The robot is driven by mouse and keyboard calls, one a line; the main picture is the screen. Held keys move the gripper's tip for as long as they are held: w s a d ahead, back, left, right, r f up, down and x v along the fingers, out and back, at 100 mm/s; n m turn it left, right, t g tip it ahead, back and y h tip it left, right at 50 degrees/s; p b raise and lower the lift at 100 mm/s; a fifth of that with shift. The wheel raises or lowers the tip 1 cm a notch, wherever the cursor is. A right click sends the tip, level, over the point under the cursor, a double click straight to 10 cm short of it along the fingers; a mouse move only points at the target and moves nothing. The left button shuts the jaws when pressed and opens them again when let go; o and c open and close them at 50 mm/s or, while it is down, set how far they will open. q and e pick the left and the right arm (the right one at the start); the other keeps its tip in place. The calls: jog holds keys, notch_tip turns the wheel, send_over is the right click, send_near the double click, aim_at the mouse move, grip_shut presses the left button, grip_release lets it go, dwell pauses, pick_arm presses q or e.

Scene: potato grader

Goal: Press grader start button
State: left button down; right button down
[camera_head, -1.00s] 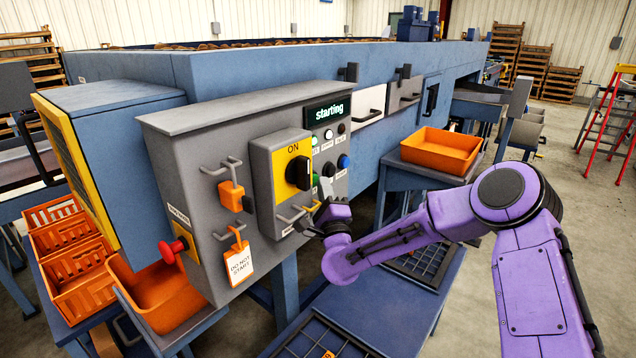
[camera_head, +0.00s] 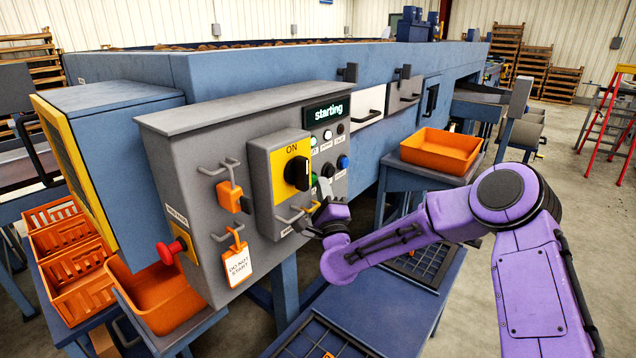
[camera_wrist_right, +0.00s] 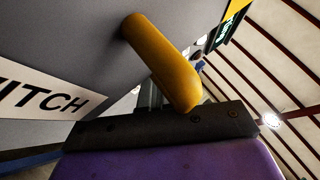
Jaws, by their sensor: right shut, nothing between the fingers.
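The grey control panel (camera_head: 200,165) stands at the front of the blue grader. My right gripper is shut and empty, low on the panel's right side. I cannot tell whether its tips touch the button. In the right wrist view, a yellow-orange rounded bar (camera_wrist_right: 162,62) stands out from the grey panel face above the dark gripper body, and a label ending in "ITCH" (camera_wrist_right: 40,105) is at left. My left gripper is out of view.
A black rotary switch (camera_head: 298,173), grey handles and a blue button (camera_head: 343,162) are close to my right gripper. A red stop knob (camera_head: 170,252) and a "do not start" tag (camera_head: 238,266) are farther left. An orange tray (camera_head: 440,148) stands behind my right arm.

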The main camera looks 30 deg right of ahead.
jog(key=shift+a+r, duration=0.1)
jog(key=shift+a, duration=0.05)
jog(key=shift+s, duration=0.8)
jog(key=s, duration=0.1)
jog(key=s+d, duration=0.1)
jog(key=s, duration=0.1)
jog(key=s+d, duration=0.1)
jog(key=shift+s+d, duration=0.1)
jog(key=shift+s, duration=0.15)
dwell(0.3)
